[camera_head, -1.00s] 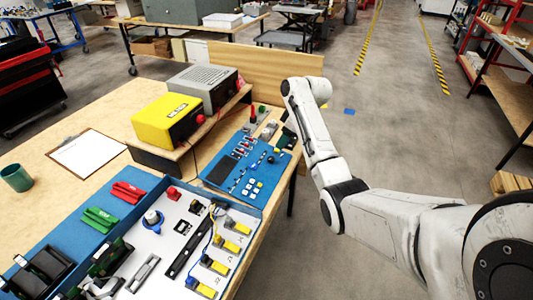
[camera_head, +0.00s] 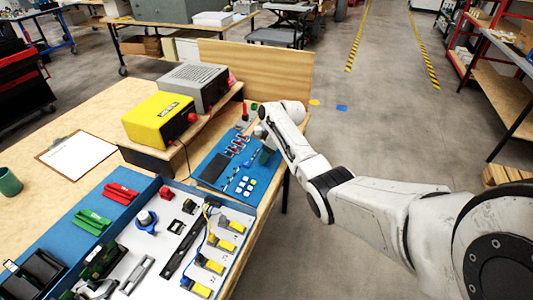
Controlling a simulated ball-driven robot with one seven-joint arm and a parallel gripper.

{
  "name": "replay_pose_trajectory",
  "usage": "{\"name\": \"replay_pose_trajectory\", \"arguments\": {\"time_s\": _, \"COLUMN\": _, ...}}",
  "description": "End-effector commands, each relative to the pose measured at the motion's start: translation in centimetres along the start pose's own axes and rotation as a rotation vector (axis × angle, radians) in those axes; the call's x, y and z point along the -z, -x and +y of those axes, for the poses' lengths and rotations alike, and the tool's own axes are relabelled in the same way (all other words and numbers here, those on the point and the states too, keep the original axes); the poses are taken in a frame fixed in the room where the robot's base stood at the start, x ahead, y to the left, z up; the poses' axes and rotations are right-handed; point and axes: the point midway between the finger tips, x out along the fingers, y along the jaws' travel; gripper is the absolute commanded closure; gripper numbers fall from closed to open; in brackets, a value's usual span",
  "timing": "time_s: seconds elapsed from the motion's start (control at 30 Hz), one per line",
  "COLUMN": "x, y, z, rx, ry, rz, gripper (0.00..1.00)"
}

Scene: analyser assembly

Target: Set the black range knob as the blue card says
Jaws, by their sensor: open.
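The blue control panel (camera_head: 203,183) lies on the bench in front of the yellow box, with switches, a dark rectangle and white buttons. I cannot make out the black range knob; my arm's end covers the panel's right part. My gripper (camera_head: 266,153) is small and partly hidden there, pointing down close over the panel's right edge. It is open, and nothing shows held in it. A small blue patch (camera_head: 342,108) lies on the floor beyond the bench; I cannot tell whether it is the blue card, and no writing can be read.
A yellow box (camera_head: 158,118) and a grey box (camera_head: 192,87) stand on a raised shelf left of the panel. A white tray (camera_head: 150,262) of parts is at the front. A clipboard (camera_head: 80,157) and green cup (camera_head: 9,181) lie farther left. A wooden board (camera_head: 262,70) closes the back.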

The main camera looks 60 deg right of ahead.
Motion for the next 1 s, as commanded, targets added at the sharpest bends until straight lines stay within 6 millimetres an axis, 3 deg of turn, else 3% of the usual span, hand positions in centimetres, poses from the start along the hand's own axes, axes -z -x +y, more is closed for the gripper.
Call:
{"name": "replay_pose_trajectory", "arguments": {"time_s": 0.1, "x": 0.02, "y": 0.03, "z": 0.01, "rx": 0.0, "ry": 0.0, "rz": 0.0, "gripper": 0.48}}
{"name": "replay_pose_trajectory", "arguments": {"time_s": 0.63, "x": 0.02, "y": 0.06, "z": 0.02, "rx": 0.0, "ry": 0.0, "rz": 0.0, "gripper": 0.98}}
{"name": "replay_pose_trajectory", "arguments": {"time_s": 1.0, "x": 0.07, "y": 0.14, "z": -0.04, "rx": -0.009, "ry": -0.049, "rz": 0.001, "gripper": 1.0}}
